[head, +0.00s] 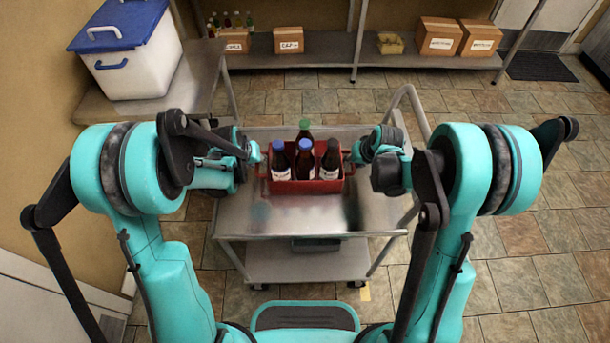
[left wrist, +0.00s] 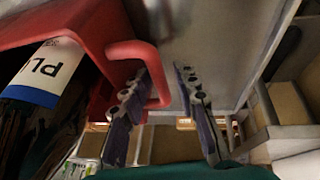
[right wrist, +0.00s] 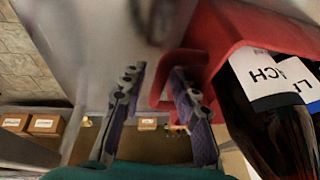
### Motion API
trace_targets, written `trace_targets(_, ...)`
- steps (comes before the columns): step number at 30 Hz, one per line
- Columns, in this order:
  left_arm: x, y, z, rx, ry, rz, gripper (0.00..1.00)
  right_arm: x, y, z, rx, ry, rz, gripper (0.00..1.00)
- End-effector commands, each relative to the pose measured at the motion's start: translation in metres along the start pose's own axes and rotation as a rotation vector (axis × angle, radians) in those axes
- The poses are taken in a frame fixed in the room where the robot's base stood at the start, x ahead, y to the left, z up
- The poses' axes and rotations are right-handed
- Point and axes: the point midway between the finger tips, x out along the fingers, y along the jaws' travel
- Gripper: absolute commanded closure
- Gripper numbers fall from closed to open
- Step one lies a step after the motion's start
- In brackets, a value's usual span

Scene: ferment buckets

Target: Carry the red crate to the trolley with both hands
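The red crate (head: 305,187) stands on the top of the metal trolley (head: 260,222), with several dark bottles (head: 306,160) in it. My left gripper (head: 258,157) is at the crate's left end. In the left wrist view its fingers (left wrist: 165,110) are apart, one overlapping the red handle (left wrist: 160,75) and the other clear of it. My right gripper (head: 350,157) is at the right end. In the right wrist view its fingers (right wrist: 157,105) are apart, one beside the red handle (right wrist: 160,88). Contact with either handle cannot be told.
A white box with a blue lid (head: 130,55) stands on a side table (head: 125,108) at the left. A low shelf (head: 340,58) at the back holds cardboard boxes (head: 440,36). The trolley's push handle (head: 410,95) rises behind my right arm. Tiled floor is free at the right.

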Motion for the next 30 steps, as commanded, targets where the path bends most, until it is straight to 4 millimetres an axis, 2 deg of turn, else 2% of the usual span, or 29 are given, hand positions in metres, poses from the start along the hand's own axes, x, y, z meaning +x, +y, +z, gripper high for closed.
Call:
trace_targets(5,-0.008,0.000,0.000,0.000,0.000,0.000,0.69,0.000,0.000,0.000,0.000,0.000,-0.001,0.69)
trace_targets(19,-0.070,0.000,0.000,0.000,0.000,0.000,0.69,0.000,0.000,0.000,0.000,0.000,-0.001,0.69)
trace_targets(26,-0.080,0.000,0.000,0.000,0.000,0.000,0.69,-0.005,0.000,0.000,0.000,0.000,-0.001,0.69)
trace_targets(30,-0.080,0.000,0.000,0.000,0.000,0.000,0.69,-0.024,0.000,0.000,0.001,0.000,0.000,0.69)
